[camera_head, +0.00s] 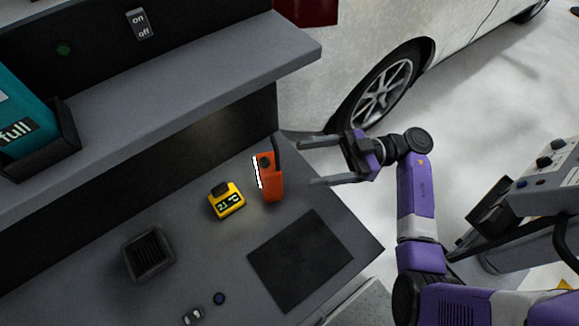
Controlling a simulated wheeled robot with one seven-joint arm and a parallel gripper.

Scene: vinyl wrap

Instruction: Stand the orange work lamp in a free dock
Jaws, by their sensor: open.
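The orange work lamp (273,187) is on the grey bench near its back right corner. It has a lit white strip on its left side and a dark hook or handle at its top; I cannot tell for certain whether it stands or lies. My gripper (306,161) is open and empty just right of the lamp, its two dark fingers pointing left toward it, apart from it as far as I can see. A dark square open holder (150,254) on the bench looks empty and may be a dock.
A yellow meter (227,201) stands close left of the lamp. A black mat (301,261) lies in front. A teal box (20,112) marked "full" sits in a dark tray on the raised shelf (180,90). Small items lie at the front edge. A car is behind.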

